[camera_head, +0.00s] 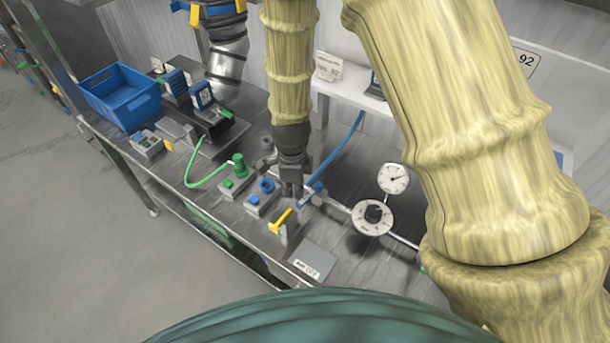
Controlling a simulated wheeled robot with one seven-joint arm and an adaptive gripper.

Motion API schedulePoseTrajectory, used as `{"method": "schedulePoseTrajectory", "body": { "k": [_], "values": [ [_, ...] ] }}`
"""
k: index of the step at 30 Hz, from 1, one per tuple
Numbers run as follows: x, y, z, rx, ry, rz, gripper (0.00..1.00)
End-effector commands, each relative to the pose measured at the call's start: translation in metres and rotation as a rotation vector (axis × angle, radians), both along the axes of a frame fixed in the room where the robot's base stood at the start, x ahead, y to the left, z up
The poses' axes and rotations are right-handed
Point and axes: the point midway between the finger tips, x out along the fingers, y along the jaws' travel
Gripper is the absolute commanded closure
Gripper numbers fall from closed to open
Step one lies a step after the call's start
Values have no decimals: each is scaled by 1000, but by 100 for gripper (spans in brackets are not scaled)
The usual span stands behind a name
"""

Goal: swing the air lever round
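My gripper (291,188) points down over the bench, in the middle of the picture. Its dark fingers are small here, and I cannot tell whether they are open or shut. A yellow lever (280,221) sits on a small grey block just below and left of the fingertips. A blue handle-like piece (311,193) lies just right of the fingertips, at the end of a metal pipe. I cannot tell which of the two is the air lever, or whether the fingers touch either. A plate with a label that seems to read "AIR OFF" (307,268) lies in front.
A pressure gauge (393,179) and a round dial (373,217) stand right on the pipe. Left are blue-button (262,192) and green-button (237,172) boxes, a green hose (203,181) and a blue crate (121,95). A blue hose (343,145) rises behind. My arm hides the right side.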

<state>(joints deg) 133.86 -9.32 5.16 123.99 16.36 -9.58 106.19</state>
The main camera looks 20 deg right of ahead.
Motion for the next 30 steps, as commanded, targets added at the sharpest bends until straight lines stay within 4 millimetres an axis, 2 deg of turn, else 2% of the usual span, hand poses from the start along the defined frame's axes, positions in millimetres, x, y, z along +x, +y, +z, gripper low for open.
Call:
{"method": "schedulePoseTrajectory", "body": {
  "k": [18,30],
  "values": [
    [-9,-1,-1,1,5,0,100],
    [-3,1,33,0,1,0,100]
  ]
}}
